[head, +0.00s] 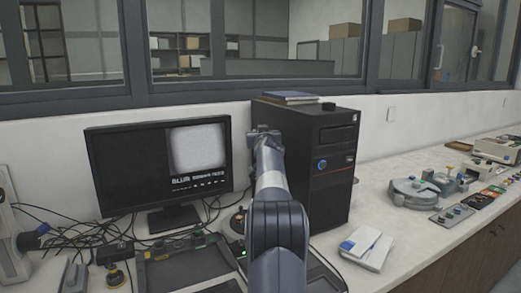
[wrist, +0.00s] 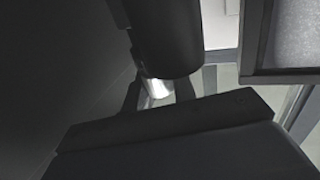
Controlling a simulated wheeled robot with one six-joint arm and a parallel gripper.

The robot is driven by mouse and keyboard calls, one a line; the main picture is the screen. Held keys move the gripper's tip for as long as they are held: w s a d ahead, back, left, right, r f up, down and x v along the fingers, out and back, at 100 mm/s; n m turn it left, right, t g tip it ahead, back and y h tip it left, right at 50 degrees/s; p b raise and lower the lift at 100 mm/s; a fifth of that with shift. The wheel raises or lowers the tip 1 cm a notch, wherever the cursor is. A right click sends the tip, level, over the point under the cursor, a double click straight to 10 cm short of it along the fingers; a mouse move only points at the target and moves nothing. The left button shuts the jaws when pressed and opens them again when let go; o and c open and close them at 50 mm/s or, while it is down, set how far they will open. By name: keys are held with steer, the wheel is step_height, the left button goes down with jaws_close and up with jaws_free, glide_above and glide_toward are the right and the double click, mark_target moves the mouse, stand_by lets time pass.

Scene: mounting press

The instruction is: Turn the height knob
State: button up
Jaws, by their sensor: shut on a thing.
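My gripper (wrist: 157,90) is shut on a short silver shaft beneath a dark cylinder, which I take for the height knob (wrist: 165,38), in the wrist view. The knob fills the top middle of that view, and its far end is cut off. In the head view my arm reaches to the left side of a black tower-shaped unit (head: 333,165). There my gripper (head: 263,134) shows only in part, and the knob is hidden. I cannot tell how far the knob is turned.
A monitor (head: 112,170) stands left of the arm; its edge (wrist: 252,40) shows at the right in the wrist view. Cables lie at the left. A white-and-blue packet (head: 366,248) and a grey round device (head: 412,192) lie on the bench to the right. A window runs behind.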

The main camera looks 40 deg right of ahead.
steer(key=shift+f+n+t+y+b, duration=0.15)
steer(key=shift+n+t+y+b, duration=0.65)
steer(key=shift+b, duration=1.1)
steer(key=shift+n+t+y, duration=0.3)
steer(key=shift+n+y, duration=0.3)
steer(key=shift+y, duration=0.5)
steer(key=shift+f+n+y, duration=0.15)
steer(key=shift+n+y, duration=0.15)
steer(key=shift+y, duration=0.1)
steer(key=o, duration=1)
steer(key=shift+s+r, duration=0.1)
steer(key=shift+r, duration=0.1)
steer(key=shift+c, duration=0.2)
steer(key=shift+s, duration=0.1)
steer(key=b+v, duration=0.7)
steer(key=v, duration=0.3)
steer(key=shift+s+a+f, duration=0.15)
steer(key=shift+s, duration=0.15)
